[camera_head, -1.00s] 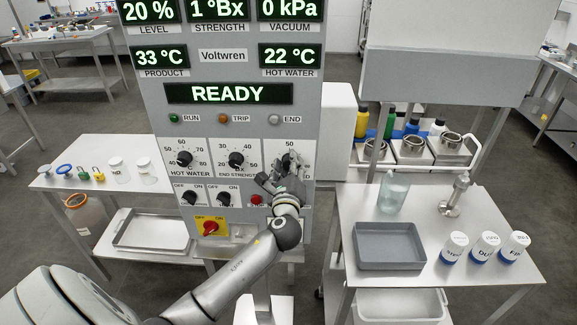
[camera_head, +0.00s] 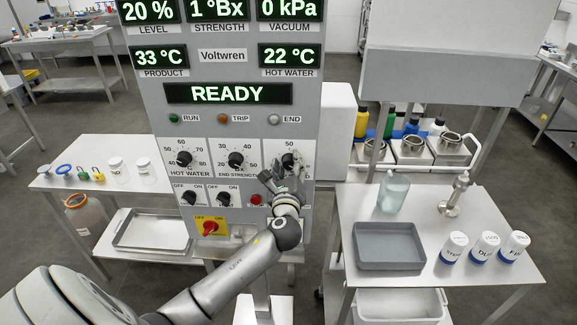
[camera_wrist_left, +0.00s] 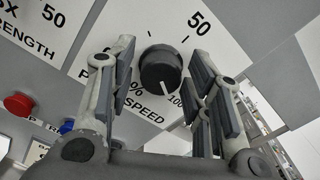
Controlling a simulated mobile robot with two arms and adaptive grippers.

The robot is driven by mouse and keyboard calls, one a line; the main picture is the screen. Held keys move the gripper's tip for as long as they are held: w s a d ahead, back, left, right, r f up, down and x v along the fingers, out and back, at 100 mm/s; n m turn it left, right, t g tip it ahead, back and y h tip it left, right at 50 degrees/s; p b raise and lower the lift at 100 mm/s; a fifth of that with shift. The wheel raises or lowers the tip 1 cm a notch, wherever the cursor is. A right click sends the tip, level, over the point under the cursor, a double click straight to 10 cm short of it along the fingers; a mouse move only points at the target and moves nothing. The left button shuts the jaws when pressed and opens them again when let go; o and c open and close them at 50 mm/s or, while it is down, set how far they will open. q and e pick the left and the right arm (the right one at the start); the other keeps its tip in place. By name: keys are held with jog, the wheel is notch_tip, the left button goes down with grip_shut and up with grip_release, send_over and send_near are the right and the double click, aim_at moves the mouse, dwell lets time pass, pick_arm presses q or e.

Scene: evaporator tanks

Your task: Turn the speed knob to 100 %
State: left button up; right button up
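The speed knob (camera_wrist_left: 160,68) is round and black on the panel's white speed dial plate. In the left wrist view its white pointer line aims at the "100" mark. In the head view the knob (camera_head: 289,158) shows just above my left gripper (camera_head: 285,178). In the left wrist view, the fingers of my left gripper (camera_wrist_left: 161,85) are spread on either side of the knob, with gaps between them and it. The gripper is open and holds nothing. My right gripper is not in view.
Hot water (camera_head: 184,158) and end strength (camera_head: 237,159) knobs are left of the speed knob. Below are two OFF/ON switches, a red button (camera_wrist_left: 18,104), a blue one (camera_wrist_left: 67,127) and a red-yellow main switch (camera_head: 210,228). A table with a grey tray (camera_head: 390,262) stands right.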

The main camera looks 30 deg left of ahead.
pick_arm(q)
jog(key=shift+o, duration=0.7)
jog(key=v, duration=1.2)
